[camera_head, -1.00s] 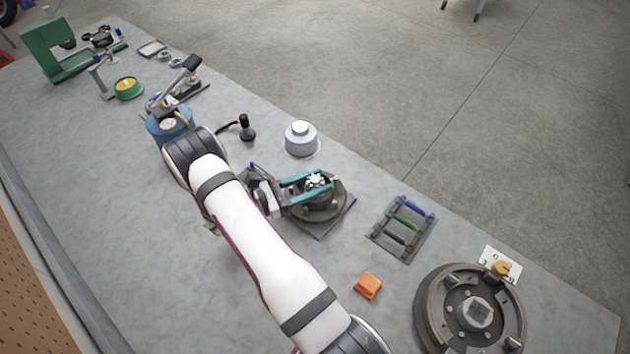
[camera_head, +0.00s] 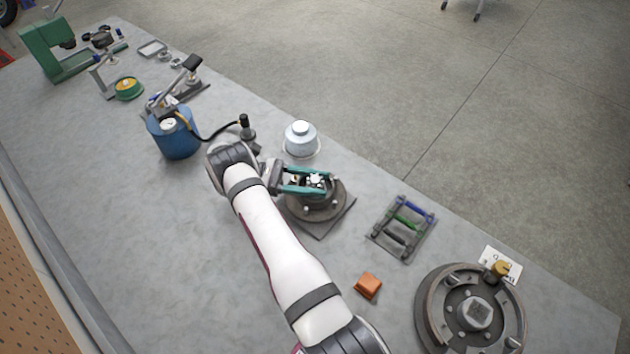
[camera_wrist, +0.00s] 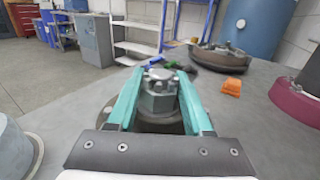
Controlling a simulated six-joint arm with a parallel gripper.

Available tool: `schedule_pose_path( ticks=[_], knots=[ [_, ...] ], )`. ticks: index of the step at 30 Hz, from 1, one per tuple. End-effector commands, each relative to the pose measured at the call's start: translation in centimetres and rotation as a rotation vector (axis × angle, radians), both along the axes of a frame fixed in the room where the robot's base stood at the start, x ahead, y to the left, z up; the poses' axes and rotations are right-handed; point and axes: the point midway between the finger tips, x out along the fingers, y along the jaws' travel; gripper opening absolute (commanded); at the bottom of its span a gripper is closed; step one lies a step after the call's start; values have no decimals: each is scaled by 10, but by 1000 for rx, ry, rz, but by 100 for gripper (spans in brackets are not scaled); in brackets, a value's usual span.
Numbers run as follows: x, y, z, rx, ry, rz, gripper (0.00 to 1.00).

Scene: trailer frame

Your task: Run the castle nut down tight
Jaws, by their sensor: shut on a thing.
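The castle nut (camera_wrist: 160,76) is a grey metal nut with a slotted top. It sits upright at the centre of the round hub (camera_head: 322,209), which stands on a dark square plate. My gripper (camera_head: 318,182) has teal fingers, one on each side of the nut, and is shut on it. In the wrist view my gripper (camera_wrist: 158,92) shows the fingers along the nut's left and right sides. The threads under the nut are hidden, so its seating cannot be seen.
A grey-white lidded container (camera_head: 301,139) stands close behind the hub. A blue canister (camera_head: 174,137) with a black hose stands left. The bench front-left is clear.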

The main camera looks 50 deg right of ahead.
Motion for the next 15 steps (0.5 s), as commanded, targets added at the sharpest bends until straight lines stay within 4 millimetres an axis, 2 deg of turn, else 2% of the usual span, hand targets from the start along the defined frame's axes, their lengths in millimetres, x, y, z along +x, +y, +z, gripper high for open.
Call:
schedule_pose_path(
  ticks=[14, 15],
  knots=[
    [-1, 0, 0, 0, 1, -17, 0],
    [-1, 0, 0, 0, 2, -17, 56]
  ],
)
